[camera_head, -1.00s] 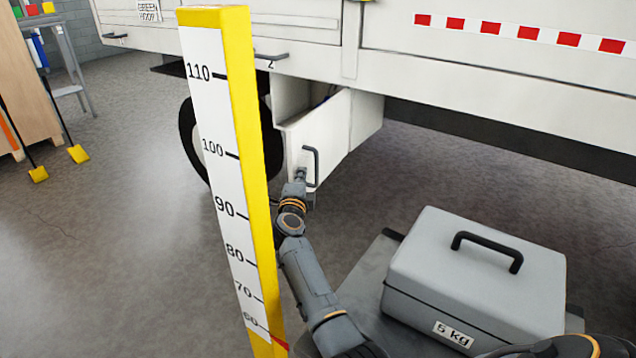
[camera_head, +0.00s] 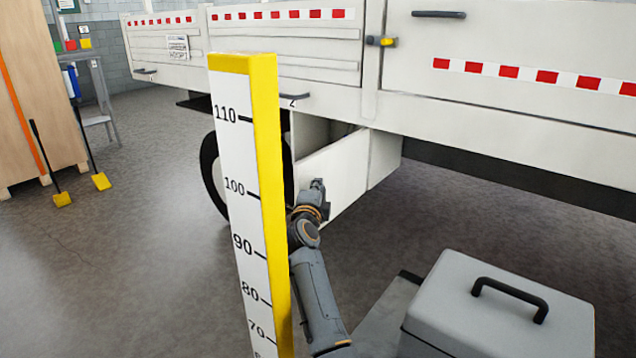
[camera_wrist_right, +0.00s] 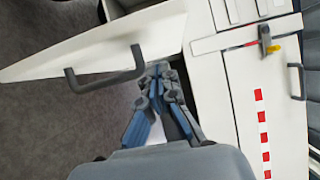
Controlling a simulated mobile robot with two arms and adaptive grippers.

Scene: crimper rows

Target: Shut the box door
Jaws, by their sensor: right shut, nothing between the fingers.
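The box under the truck bed has a white door (camera_head: 342,165) that stands open at an angle, with part of the box opening showing at its left. In the right wrist view the door (camera_wrist_right: 70,48) carries a dark bar handle (camera_wrist_right: 105,80); in the head view the handle does not show behind my gripper. My right gripper (camera_head: 318,186) is in front of the door. In the wrist view its fingertips (camera_wrist_right: 158,70) are shut and empty, right of the handle and close to the door panel; I cannot tell if they touch it. My left gripper is out of view.
A yellow-edged measuring post (camera_head: 262,150) stands just left of my right arm. A grey case (camera_head: 470,315) with a black handle is at the lower right. The truck's side (camera_head: 480,110) runs above the door, and a wheel (camera_head: 210,175) is left of it. Open floor lies left.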

